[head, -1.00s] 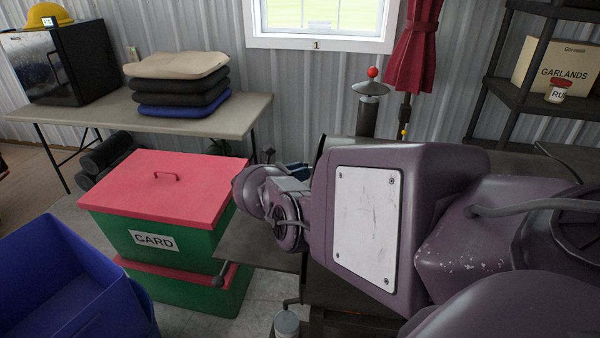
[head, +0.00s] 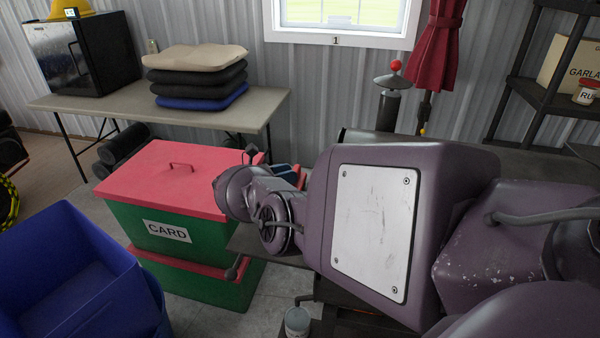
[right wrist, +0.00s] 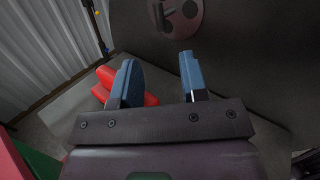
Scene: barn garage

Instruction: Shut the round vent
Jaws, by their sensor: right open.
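The round vent (right wrist: 178,14) is a pale reddish-grey disc with dark holes, set in a dark metal panel (right wrist: 235,55). It shows at the top of the right wrist view, beyond my fingertips and apart from them. My right gripper (right wrist: 157,75) is open, with two blue fingers apart and nothing held between them. In the head view its blue fingers (head: 283,170) are mostly hidden behind my purple arm. The vent is hidden in the head view. My left gripper is not in view.
A grey shelf (right wrist: 68,110) and a red object (right wrist: 104,76) lie near my fingers. A green crate with a red lid (head: 190,178) stands left of my arm. A blue bin (head: 60,275) is at lower left. A capped chimney (head: 388,105) rises behind my arm.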

